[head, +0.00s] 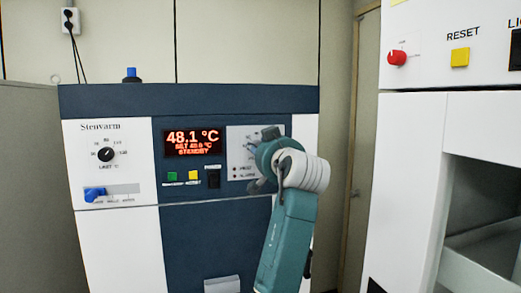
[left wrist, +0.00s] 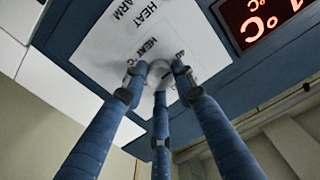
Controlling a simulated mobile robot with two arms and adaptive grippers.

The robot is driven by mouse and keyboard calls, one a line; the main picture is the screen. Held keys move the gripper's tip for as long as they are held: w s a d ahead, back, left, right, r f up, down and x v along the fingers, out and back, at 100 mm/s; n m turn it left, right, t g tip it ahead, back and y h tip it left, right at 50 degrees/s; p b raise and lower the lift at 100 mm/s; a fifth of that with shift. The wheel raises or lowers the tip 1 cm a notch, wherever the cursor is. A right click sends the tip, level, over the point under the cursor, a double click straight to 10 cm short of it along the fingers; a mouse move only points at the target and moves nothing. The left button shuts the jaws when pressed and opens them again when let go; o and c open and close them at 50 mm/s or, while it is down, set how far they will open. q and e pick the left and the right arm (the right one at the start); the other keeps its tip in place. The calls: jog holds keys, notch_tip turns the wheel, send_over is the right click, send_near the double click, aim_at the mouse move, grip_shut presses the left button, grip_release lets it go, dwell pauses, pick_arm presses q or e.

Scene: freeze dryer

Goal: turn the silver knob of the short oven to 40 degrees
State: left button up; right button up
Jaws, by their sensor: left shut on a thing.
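The short oven (head: 180,102), white and dark blue, stands ahead of me in the head view. Its red display (head: 193,142) reads 48.1 °C with STANDBY below; the small middle line is hard to read. The silver knob (left wrist: 161,72) shows in the left wrist view on the pale heat panel (left wrist: 125,40), partly covered by fingers. In the head view the knob is hidden behind my left gripper (head: 257,157). In the left wrist view, the blue fingers of my left gripper (left wrist: 158,76) are closed around the knob. My right gripper is not in view.
A black dial (head: 106,154) and a blue lever (head: 95,193) are on the oven's left panel. Green (head: 172,176) and yellow (head: 193,176) buttons and a black switch (head: 213,178) sit below the display. A taller white machine (head: 410,150) with a red knob (head: 397,57) stands at right.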

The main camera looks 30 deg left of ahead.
pick_arm(q)
jog(key=o, duration=1.1)
jog(key=shift+r, duration=0.3)
jog(key=shift+o, duration=0.3)
jog(key=shift+f, duration=0.1)
jog(key=v, duration=1.2)
jog(key=shift+f, duration=0.1)
